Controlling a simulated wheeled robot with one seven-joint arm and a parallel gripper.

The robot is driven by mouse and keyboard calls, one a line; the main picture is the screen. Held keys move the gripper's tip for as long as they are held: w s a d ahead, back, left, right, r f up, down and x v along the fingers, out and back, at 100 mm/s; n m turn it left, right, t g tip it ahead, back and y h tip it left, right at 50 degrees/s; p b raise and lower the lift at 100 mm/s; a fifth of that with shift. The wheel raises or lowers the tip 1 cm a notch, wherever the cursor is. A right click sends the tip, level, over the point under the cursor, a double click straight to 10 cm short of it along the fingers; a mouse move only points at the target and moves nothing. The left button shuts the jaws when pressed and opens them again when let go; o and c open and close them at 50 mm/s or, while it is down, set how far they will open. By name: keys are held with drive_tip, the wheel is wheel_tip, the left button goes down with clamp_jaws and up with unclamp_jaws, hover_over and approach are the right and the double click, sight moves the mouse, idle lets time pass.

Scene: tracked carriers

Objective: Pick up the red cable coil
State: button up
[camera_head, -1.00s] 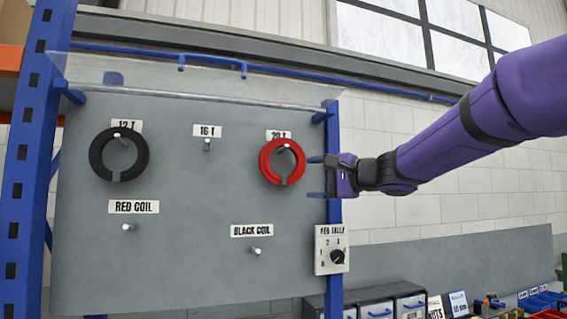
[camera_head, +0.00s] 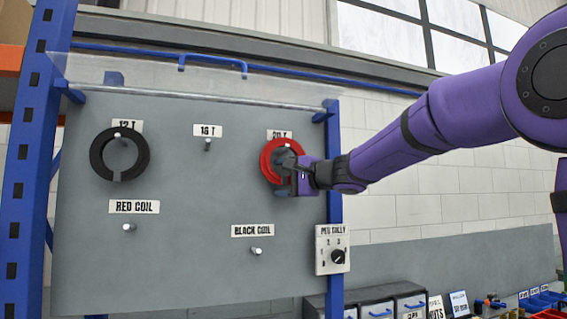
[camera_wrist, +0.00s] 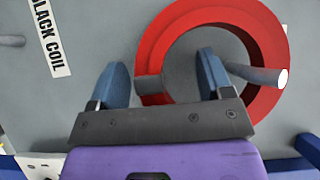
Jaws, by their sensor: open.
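The red cable coil (camera_head: 265,161) hangs on a peg under the 20 T label, at the right of the grey board. It is a ring with a grey gap in its lower part. My gripper (camera_head: 284,175) is in front of it and hides part of its right side. In the wrist view, the open fingers (camera_wrist: 163,78) point at the red coil (camera_wrist: 272,45). The left finger is outside the ring and the right finger shows over its opening, beside the peg (camera_wrist: 258,74). I cannot tell whether they touch the coil.
A black coil (camera_head: 97,157) hangs under the 12 T label. The 16 T peg (camera_head: 208,144), the red coil peg (camera_head: 129,227) and the black coil peg (camera_head: 256,251) are bare. A tally dial (camera_head: 332,250) and a blue post (camera_head: 334,200) stand at the board's right edge.

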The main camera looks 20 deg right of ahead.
drive_tip(key=c, duration=1.1)
drive_tip(key=shift+r, duration=0.1)
